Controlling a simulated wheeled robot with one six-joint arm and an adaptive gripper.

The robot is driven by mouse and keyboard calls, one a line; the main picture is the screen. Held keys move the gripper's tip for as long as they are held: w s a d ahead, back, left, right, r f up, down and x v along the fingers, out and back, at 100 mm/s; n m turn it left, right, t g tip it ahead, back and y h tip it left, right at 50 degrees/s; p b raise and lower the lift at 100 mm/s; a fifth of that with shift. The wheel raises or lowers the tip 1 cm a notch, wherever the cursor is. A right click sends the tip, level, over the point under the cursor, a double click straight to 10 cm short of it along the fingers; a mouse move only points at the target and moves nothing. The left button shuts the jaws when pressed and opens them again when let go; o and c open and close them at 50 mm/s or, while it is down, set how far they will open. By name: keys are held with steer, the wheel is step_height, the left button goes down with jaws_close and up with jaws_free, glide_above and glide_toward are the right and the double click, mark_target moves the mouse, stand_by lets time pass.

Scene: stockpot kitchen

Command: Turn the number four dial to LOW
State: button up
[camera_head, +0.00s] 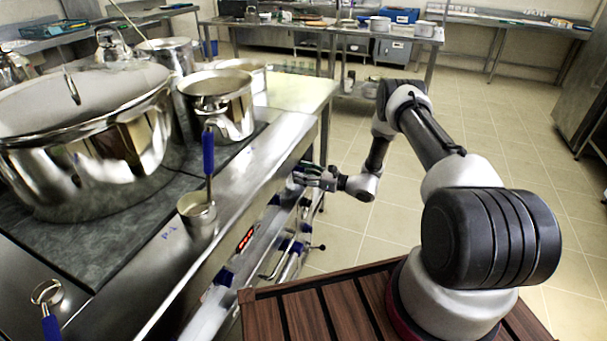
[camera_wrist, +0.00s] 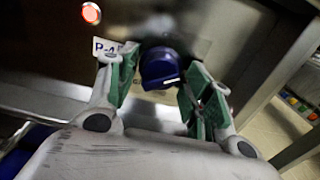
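The blue dial (camera_wrist: 160,66) is on the steel front panel in the wrist view, with a white mark at its lower right edge. A white label (camera_wrist: 104,47) reading "P-4", partly covered, is beside it. My gripper (camera_wrist: 158,75) has its green-padded fingers on either side of the dial, apart, with a small gap on the left; contact on the right is unclear. In the head view my gripper (camera_head: 308,178) is at the far end of the stove front, and the dial between its fingers cannot be made out. The scale around the dial is mostly hidden.
A red light (camera_wrist: 91,13) glows above the label. The stove edge (camera_head: 245,180) runs beside my arm. A large pot (camera_head: 90,160), a smaller pot (camera_head: 220,105) and a steel cup (camera_head: 197,215) stand on top. The tiled floor (camera_head: 500,140) to the right is open.

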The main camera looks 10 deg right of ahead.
steer(key=c, duration=0.7)
steer(key=shift+o, duration=0.2)
steer(key=shift+m, duration=0.4)
steer(key=m, duration=0.4)
steer(key=shift+m, duration=0.3)
steer(key=m, duration=0.5)
steer(key=shift+m, duration=0.3)
steer(key=o, duration=1)
steer(key=shift+s, duration=0.1)
